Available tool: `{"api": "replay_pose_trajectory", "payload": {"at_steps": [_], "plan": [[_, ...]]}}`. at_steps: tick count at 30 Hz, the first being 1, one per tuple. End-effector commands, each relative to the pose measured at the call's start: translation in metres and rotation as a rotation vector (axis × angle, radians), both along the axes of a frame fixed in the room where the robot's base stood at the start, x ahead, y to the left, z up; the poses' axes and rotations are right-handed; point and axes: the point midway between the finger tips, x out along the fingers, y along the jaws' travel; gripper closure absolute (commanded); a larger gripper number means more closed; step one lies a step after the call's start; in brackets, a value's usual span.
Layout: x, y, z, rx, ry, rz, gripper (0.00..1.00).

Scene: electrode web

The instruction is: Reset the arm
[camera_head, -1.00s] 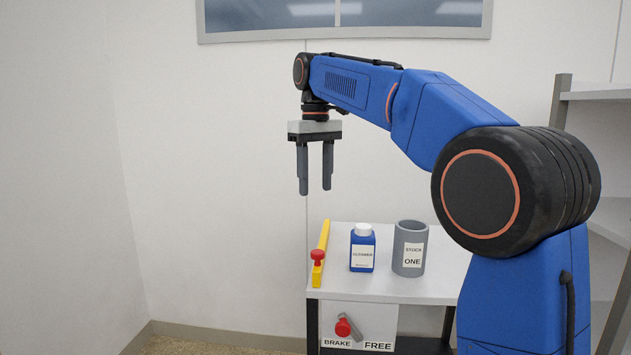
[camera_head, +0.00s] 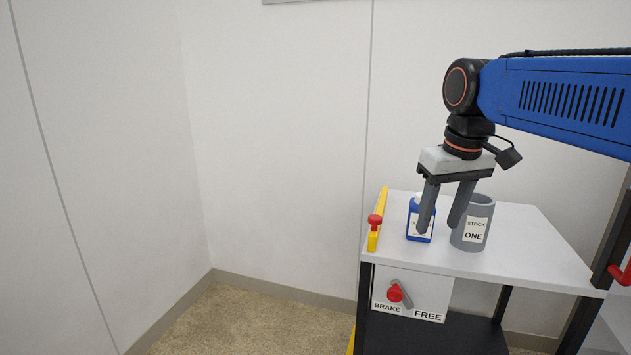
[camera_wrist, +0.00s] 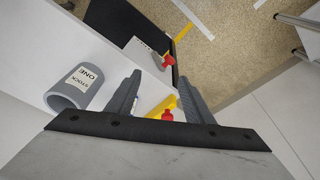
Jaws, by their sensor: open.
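My gripper (camera_head: 442,217) hangs from the blue arm with its fingers pointing down, open and with nothing seen between the fingertips. In the head view it covers part of a blue bottle (camera_head: 413,228) with a white label on the cart top. A grey cup (camera_head: 480,208) labelled STOCK ONE stands just right of the bottle. In the wrist view the gripper's two fingers (camera_wrist: 165,105) are apart, and the cup (camera_wrist: 88,74) lies to their left. I cannot tell whether the fingers touch the bottle.
The white cart top (camera_head: 535,245) has free room at right. A yellow bar (camera_head: 373,240) with a red knob (camera_head: 375,220) runs along its left edge. Open floor (camera_head: 270,318) lies left.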

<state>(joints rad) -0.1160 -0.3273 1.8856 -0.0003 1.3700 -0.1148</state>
Motion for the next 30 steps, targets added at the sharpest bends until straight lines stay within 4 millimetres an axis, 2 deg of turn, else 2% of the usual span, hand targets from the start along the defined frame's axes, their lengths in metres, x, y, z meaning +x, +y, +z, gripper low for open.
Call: {"api": "replay_pose_trajectory", "payload": {"at_steps": [1, 9, 15, 18, 24, 30], "plan": [[-0.016, -0.006, -0.012, 0.003, -0.014, -0.016, 0.53], [-0.087, -0.027, -0.082, 0.021, -0.091, -0.104, 0.53], [-0.136, -0.038, -0.141, 0.034, -0.146, -0.166, 0.53], [-0.154, -0.042, -0.167, 0.040, -0.170, -0.191, 0.53], [-0.174, -0.045, -0.196, 0.045, -0.195, -0.218, 0.53], [-0.176, -0.046, -0.201, 0.046, -0.199, -0.223, 0.53]]}}
